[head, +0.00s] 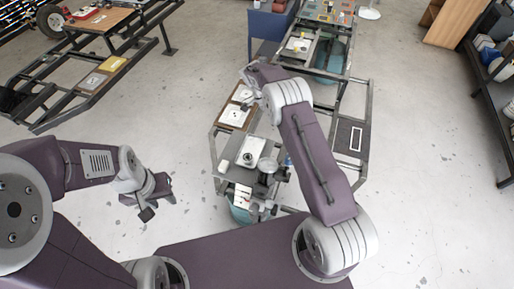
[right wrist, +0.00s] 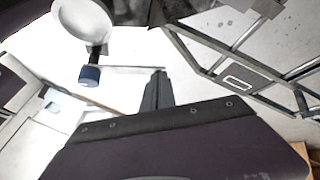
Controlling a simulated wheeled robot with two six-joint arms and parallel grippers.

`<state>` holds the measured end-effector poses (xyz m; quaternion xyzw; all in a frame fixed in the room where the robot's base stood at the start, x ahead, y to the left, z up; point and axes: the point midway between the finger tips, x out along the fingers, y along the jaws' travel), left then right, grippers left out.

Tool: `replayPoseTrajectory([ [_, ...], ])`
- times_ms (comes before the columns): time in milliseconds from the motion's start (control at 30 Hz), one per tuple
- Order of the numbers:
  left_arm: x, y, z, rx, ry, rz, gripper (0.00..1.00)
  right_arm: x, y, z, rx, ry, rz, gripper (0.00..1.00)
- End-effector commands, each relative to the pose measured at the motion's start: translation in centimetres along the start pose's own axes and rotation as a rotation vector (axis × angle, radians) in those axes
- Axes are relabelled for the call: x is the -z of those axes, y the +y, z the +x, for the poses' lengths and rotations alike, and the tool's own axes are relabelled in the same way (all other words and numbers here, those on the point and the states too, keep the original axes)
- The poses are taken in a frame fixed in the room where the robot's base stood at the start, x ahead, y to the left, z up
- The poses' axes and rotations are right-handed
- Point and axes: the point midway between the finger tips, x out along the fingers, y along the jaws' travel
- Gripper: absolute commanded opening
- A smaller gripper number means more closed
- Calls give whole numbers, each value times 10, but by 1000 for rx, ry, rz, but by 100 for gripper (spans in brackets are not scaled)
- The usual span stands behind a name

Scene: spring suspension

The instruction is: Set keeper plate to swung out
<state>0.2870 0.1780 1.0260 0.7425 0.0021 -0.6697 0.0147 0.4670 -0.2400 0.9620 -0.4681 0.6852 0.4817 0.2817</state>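A small mechanism with a round metal disc (head: 267,165) stands at the near end of the cart-like frame in the head view. I cannot tell which of its parts is the keeper plate. In the right wrist view a pale round part (right wrist: 84,20) shows at the upper left, with a dark blue cap (right wrist: 89,75) below it. My left gripper (head: 158,199) is open and empty, over bare floor to the left of the frame. My right arm reaches over the frame; its gripper is mostly hidden in the head view. The right wrist view shows a dark finger part (right wrist: 157,92), but not its opening.
Another dark frame (head: 85,82) stands at the upper left. A blue box (head: 268,24) is at the back and a dark shelf (head: 490,95) at the right. Floor left of the frame is clear.

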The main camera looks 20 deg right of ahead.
Motion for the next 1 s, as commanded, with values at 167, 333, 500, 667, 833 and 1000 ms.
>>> replayPoseTrajectory([
  [167, 0, 0, 2, 0, 0, 0, 36, 6, 0, 5, 0, -1, 0, 0],
  [333, 0, 0, 3, 0, 0, 0, 36, 10, 1, 7, 2, 0, -1, 0],
  [500, 0, 0, 3, 0, 0, 0, 36, 11, 1, 8, 2, 1, -2, 0],
  [667, 0, 0, 3, 0, 0, 0, 36, 12, 1, 8, 1, 2, -2, 0],
  [833, 0, 0, 3, 0, 0, 0, 36, 12, 1, 8, 1, 3, -1, 0],
  [1000, 0, 0, 2, 0, 0, 0, 36, 13, 1, 8, 1, 3, -1, 0],
])
